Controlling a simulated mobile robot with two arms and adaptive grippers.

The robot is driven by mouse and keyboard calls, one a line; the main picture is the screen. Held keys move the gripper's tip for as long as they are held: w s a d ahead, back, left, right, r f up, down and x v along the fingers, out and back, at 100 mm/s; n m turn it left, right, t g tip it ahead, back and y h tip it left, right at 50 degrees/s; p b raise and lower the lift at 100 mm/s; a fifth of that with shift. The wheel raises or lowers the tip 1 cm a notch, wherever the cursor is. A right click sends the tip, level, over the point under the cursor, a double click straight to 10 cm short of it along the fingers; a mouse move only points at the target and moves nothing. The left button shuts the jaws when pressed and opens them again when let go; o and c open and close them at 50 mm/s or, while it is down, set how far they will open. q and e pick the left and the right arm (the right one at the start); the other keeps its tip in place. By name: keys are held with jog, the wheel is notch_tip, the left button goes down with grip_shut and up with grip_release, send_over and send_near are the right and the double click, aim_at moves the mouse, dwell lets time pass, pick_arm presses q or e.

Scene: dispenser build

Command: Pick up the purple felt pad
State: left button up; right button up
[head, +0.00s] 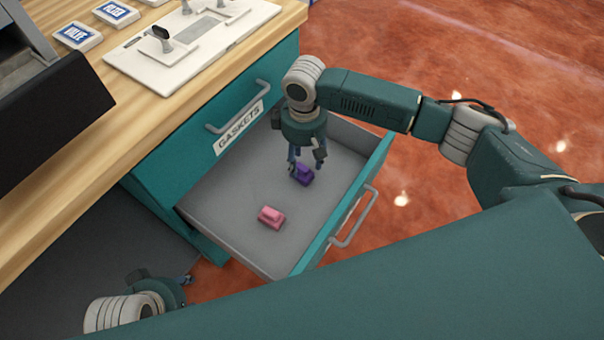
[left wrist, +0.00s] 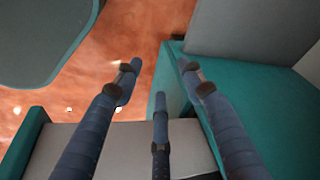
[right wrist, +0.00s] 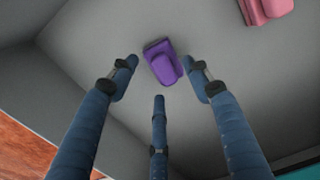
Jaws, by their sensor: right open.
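The purple felt pad (head: 301,175) lies on the grey floor of the open drawer (head: 225,215). In the right wrist view the pad (right wrist: 162,62) shows between and just beyond the fingertips. My right gripper (head: 306,164) points down over the pad with its fingers spread, open and empty. The head view does not show clearly how high the fingertips are above the drawer floor. My left gripper (head: 186,281) is low at the bottom left, outside the drawer. In the left wrist view its fingers (left wrist: 160,80) are spread with nothing between them.
A pink pad (head: 271,217) lies in the same drawer, nearer the camera. The drawer walls surround both pads, and its front has a handle (head: 354,218). A closed drawer labelled GASKETS (head: 238,127) is behind. The wooden counter (head: 130,110) carries a white board and label blocks.

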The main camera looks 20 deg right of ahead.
jog(key=shift+f, duration=0.7)
pick_arm(q)
jog(key=shift+v, duration=0.85)
pick_arm(e)
jog(key=shift+c, duration=0.3)
jog(key=c, duration=1.1)
jog(key=shift+c, duration=0.2)
